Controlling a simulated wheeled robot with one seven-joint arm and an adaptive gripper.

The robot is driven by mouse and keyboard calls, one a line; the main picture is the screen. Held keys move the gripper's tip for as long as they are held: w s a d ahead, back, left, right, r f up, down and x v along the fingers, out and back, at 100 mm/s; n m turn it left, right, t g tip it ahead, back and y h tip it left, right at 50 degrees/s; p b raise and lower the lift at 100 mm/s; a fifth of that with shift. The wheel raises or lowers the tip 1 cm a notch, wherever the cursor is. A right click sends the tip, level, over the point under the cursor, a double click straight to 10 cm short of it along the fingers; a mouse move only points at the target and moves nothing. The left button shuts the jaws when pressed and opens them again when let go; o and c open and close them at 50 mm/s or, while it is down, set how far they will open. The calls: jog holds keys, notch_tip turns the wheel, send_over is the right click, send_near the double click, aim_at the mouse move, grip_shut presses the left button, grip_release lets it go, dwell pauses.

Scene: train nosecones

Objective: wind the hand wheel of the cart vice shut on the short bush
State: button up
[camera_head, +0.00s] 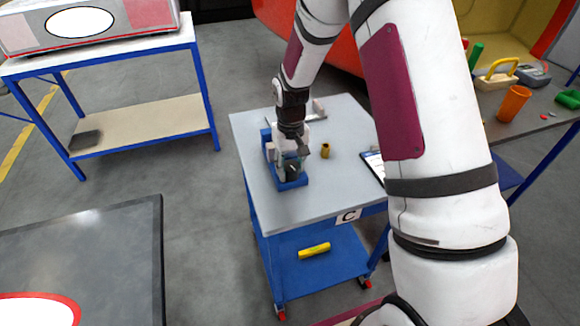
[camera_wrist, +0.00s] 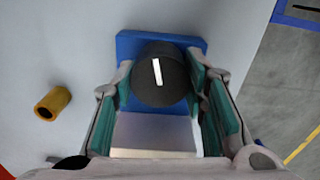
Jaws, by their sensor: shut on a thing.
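The cart vice (camera_head: 291,184) has a blue base and stands on the grey top of the cart marked C. Its dark round hand wheel (camera_wrist: 172,93) bears a white stripe, nearly upright in the wrist view with its top leaning slightly left. My gripper (camera_wrist: 160,78) is shut on the hand wheel, one green-padded finger on each side; in the head view my gripper (camera_head: 291,150) hides much of the vice. A brass-coloured hollow bush (camera_head: 325,150) is on the cart top, apart from the vice; it also shows in the wrist view (camera_wrist: 52,103). The vice's clamping gap is hidden.
A clipboard (camera_head: 374,165) lies at the cart's right edge. A yellow cylinder (camera_head: 314,250) lies on the lower shelf. A bench (camera_head: 540,130) with an orange cup (camera_head: 513,103) is at right. A blue-framed table (camera_head: 110,55) stands at left. The cart's front top is clear.

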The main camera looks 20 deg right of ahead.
aim_at(291, 165)
jog(key=shift+m, duration=1.5)
jog(key=o, duration=0.9)
notch_tip(291, 165, up, 12)
